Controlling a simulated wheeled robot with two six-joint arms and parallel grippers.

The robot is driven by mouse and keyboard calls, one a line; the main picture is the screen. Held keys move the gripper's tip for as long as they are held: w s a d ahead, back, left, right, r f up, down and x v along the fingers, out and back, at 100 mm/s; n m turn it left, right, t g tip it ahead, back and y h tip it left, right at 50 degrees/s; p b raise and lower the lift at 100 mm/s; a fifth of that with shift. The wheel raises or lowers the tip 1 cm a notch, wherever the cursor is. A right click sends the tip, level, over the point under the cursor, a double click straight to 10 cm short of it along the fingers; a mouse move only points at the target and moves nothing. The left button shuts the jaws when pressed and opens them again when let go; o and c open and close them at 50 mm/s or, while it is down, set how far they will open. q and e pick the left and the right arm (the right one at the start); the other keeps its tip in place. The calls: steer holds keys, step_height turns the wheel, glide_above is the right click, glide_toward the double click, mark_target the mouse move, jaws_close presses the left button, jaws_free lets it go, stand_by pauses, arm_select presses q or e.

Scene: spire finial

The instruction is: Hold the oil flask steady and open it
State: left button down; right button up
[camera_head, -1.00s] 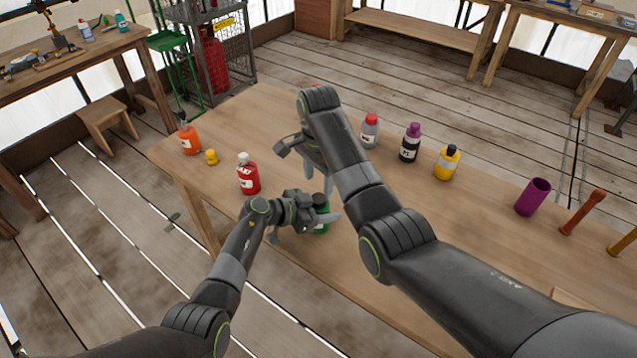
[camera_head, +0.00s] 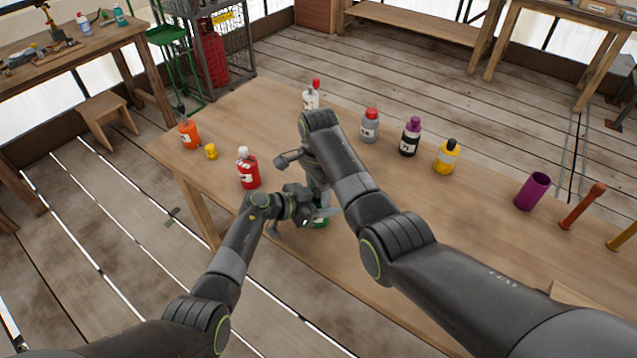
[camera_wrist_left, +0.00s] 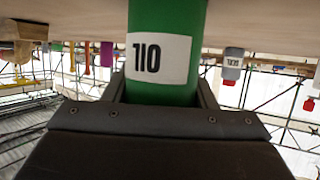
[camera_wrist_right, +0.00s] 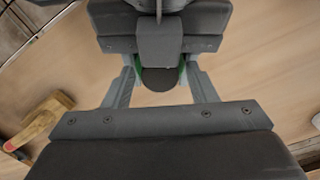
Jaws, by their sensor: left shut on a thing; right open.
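The green oil flask (camera_wrist_left: 166,20) with a white "110" label fills the top middle of the left wrist view. In the head view only a bit of its green body (camera_head: 320,223) shows. My left gripper (camera_head: 322,214) is shut on its body from the left. My right gripper (camera_wrist_right: 162,88) is open above the flask. In the right wrist view its fingers stand on either side of the black cap (camera_wrist_right: 158,79), with green showing at the cap's edges. Whether the fingers touch the cap cannot be told.
A red bottle (camera_head: 248,170), a yellow piece (camera_head: 211,152) and an orange bottle (camera_head: 188,134) stand left on the table. Behind are white (camera_head: 310,98), grey (camera_head: 369,127), black (camera_head: 409,140) and yellow (camera_head: 446,158) bottles. A purple cup (camera_head: 532,191) is at right.

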steer(key=c, duration=1)
steer(key=shift+n, duration=1.7)
steer(key=o, duration=1.1)
